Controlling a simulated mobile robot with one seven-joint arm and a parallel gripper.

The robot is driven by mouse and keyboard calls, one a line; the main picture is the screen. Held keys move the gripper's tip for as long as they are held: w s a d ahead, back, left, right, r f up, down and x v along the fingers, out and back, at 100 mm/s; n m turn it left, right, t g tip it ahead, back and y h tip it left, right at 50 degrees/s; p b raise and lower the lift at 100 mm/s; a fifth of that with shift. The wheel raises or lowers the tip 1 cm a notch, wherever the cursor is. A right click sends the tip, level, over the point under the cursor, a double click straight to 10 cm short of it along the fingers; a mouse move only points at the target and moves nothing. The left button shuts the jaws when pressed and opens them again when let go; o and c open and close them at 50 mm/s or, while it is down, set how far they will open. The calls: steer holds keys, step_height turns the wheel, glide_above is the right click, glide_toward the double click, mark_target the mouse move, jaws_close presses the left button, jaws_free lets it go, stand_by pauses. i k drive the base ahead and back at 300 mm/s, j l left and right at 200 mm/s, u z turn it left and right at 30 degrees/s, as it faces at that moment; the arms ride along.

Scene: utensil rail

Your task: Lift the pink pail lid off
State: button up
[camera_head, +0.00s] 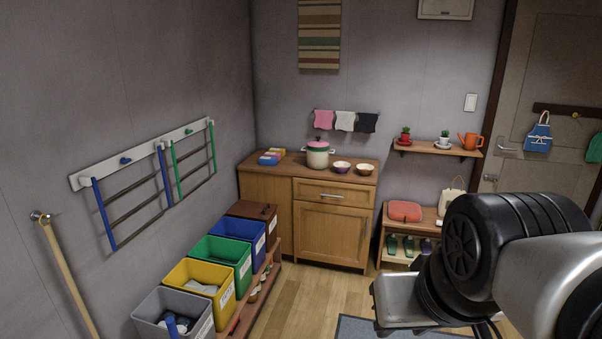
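A pail (318,158) with a pale body and a green band stands upright on the wooden cabinet against the back wall. The pink pail lid (317,145) sits on top of it, with a small knob in the middle. My arm fills the lower right of the view, well in front and to the right of the pail. The fingers of my gripper do not show, and nothing of mine touches the pail or lid.
Beside the pail on the cabinet (335,195) are a purple bowl (342,167), a cream bowl (364,169) and colored packs (271,157). Cloths (345,121) hang above. Bins (220,252) line the left; wooden floor (305,300) is open before the cabinet.

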mark_target(317, 143)
steer(key=i, duration=3.25)
steer(key=i+j+z, duration=0.2)
steer(key=i, duration=0.4)
steer(key=i+z, duration=0.25)
steer(key=i, duration=0.3)
